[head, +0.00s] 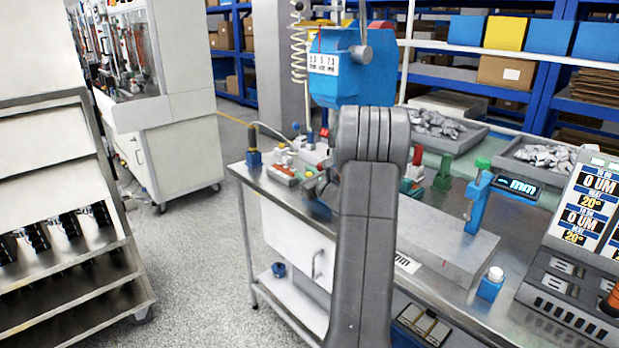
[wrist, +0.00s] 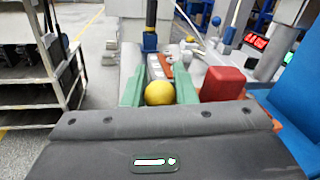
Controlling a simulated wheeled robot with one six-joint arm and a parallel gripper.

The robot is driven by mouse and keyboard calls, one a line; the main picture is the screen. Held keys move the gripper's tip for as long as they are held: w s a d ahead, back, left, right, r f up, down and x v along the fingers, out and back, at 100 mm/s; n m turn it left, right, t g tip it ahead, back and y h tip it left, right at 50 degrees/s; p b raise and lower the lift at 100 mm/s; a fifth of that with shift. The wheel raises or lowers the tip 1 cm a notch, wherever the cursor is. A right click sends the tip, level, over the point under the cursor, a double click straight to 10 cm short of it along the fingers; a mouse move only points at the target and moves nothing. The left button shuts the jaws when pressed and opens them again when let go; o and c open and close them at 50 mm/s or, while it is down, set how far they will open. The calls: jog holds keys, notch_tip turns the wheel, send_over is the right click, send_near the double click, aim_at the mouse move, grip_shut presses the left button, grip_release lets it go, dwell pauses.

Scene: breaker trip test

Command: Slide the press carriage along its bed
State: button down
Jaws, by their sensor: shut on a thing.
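In the wrist view, the two green fingers of my gripper (wrist: 158,80) stand on either side of a round yellow knob (wrist: 158,94), and they are shut on it. A red block (wrist: 222,84) is right of the fingers. A pale strip with an orange-red part (wrist: 166,66) runs away beyond the knob. Which part is the press carriage's bed is not clear. In the head view, my arm hides most of the gripper and the knob. The blue press head (head: 335,80) with a white counter stands behind my arm.
The metal bench (head: 300,219) carries small red, white and blue fixtures at its left end. A grey slab (head: 440,240) with a blue post (head: 478,205) lies right of my arm. Trays of grey parts (head: 435,130) stand behind. The floor (head: 200,270) left of the bench is clear.

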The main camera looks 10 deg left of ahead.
jog(key=shift+r, duration=0.2)
jog(key=c, duration=1.5)
grip_release()
jog(key=shift+a, duration=0.15)
jog(key=shift+o, duration=0.2)
jog(key=b+v, duration=0.1)
jog(key=v, duration=1.2)
jog(key=shift+s+f, duration=0.15)
jog(key=shift+s, duration=0.05)
jog(key=p+x, duration=0.1)
jog(key=x, duration=1.1)
jog(key=shift+w+a, duration=0.1)
jog(key=shift+w, duration=0.35)
